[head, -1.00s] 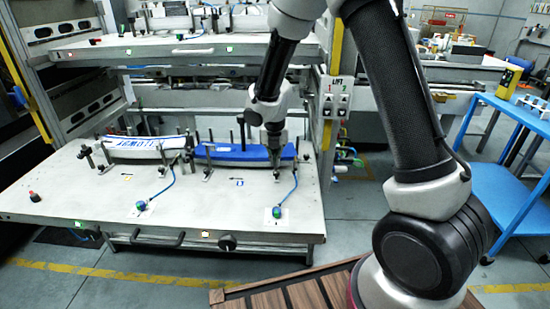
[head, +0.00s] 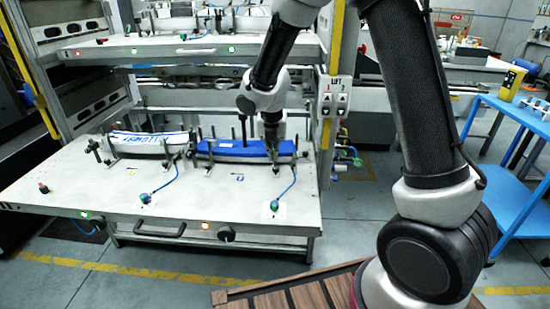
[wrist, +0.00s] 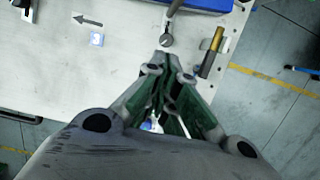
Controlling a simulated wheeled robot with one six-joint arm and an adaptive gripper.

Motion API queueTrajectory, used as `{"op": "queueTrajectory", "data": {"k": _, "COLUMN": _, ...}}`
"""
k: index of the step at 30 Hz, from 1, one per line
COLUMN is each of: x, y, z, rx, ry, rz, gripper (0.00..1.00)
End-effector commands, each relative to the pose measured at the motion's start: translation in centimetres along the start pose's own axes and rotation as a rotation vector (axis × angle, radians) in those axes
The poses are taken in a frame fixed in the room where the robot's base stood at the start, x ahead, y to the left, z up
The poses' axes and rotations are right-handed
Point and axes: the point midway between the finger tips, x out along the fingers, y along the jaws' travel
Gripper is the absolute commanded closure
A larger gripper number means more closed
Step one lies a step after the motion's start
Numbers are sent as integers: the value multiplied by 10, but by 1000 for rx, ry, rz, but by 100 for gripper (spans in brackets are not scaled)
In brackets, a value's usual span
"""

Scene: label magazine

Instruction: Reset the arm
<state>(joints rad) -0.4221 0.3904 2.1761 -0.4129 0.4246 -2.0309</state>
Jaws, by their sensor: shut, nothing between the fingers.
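My gripper (head: 274,168) hangs over the right part of the lower white table (head: 120,212), pointing down, just in front of the blue label bar (head: 220,149). In the wrist view my gripper's fingers (wrist: 172,70) are together with nothing between them. A dark clamp pin and a brass-coloured post (wrist: 212,52) stand near the fingertips. The white label bar with blue lettering (head: 150,142) lies on the left of the same table. My arm reaches in from the right of the head view.
An upper table (head: 190,48) hangs above the lower one. A yellow post and lift switch box (head: 335,96) stand right of the tables. A blue cart (head: 500,150) is at the far right. Green-blue valves (head: 145,197) with hoses sit on the table front.

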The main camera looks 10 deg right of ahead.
Motion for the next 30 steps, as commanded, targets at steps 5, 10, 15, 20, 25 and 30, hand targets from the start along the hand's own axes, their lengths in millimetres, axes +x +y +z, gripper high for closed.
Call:
{"op": "queueTrajectory", "data": {"k": 5, "x": -35, "y": 0, "z": 1, "rx": 1, "ry": -3, "rz": 4, "gripper": 100}}
{"op": "queueTrajectory", "data": {"k": 10, "x": -54, "y": 0, "z": 0, "rx": 1, "ry": 0, "rz": 1, "gripper": 100}}
{"op": "queueTrajectory", "data": {"k": 15, "x": -60, "y": -2, "z": -1, "rx": 128, "ry": 5, "rz": -7, "gripper": 100}}
{"op": "queueTrajectory", "data": {"k": 20, "x": -54, "y": -22, "z": -24, "rx": 575, "ry": 51, "rz": -86, "gripper": 100}}
{"op": "queueTrajectory", "data": {"k": 25, "x": -81, "y": -70, "z": -62, "rx": 1241, "ry": 66, "rz": -194, "gripper": 100}}
{"op": "queueTrajectory", "data": {"k": 30, "x": -140, "y": -140, "z": -98, "rx": 1973, "ry": 53, "rz": -233, "gripper": 100}}
